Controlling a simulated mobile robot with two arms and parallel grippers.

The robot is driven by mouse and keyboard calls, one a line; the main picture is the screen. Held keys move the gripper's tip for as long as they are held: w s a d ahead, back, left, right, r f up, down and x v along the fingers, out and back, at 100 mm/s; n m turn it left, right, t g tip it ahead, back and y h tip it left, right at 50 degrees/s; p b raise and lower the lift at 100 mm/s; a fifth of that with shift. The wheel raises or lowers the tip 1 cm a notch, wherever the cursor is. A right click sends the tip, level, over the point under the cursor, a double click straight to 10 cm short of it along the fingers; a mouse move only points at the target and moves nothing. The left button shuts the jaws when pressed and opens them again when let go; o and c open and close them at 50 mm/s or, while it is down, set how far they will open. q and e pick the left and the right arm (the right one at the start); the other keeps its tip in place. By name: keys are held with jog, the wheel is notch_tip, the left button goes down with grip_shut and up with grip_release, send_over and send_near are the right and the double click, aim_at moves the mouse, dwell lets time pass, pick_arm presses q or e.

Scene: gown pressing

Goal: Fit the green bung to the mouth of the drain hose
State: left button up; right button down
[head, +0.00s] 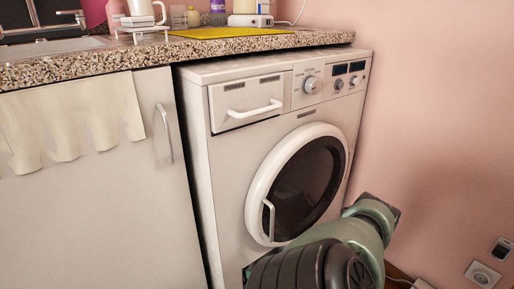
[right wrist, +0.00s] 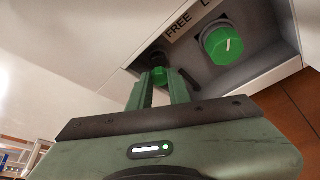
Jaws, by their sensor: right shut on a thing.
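In the right wrist view my right gripper (right wrist: 161,82) reaches up into a recess and is shut on a small green piece, which looks like the green bung (right wrist: 159,75). A dark round part shows just behind the bung, partly hidden by the fingers; I cannot tell whether it is the mouth of the drain hose or whether the bung touches it. In the head view my right arm is in front of the washing machine (head: 228,166), and its gripper is hidden. My left gripper is in neither view.
A larger green knob (right wrist: 222,45) with a white mark sits right of the bung, under a partly visible label reading "FREE L". The machine's round door (head: 296,185) is closed. A cabinet (head: 95,215) with a cloth stands left; a pink wall is at right.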

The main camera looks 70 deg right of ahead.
dwell(0.4)
jog(key=shift+w+d, duration=0.1)
jog(key=shift+w, duration=0.05)
jog(key=shift+w+d, duration=0.4)
jog(key=shift+w, duration=0.2)
jog(key=c, duration=1.2)
grip_release()
jog(key=shift+c, duration=0.2)
jog(key=shift+a, duration=0.15)
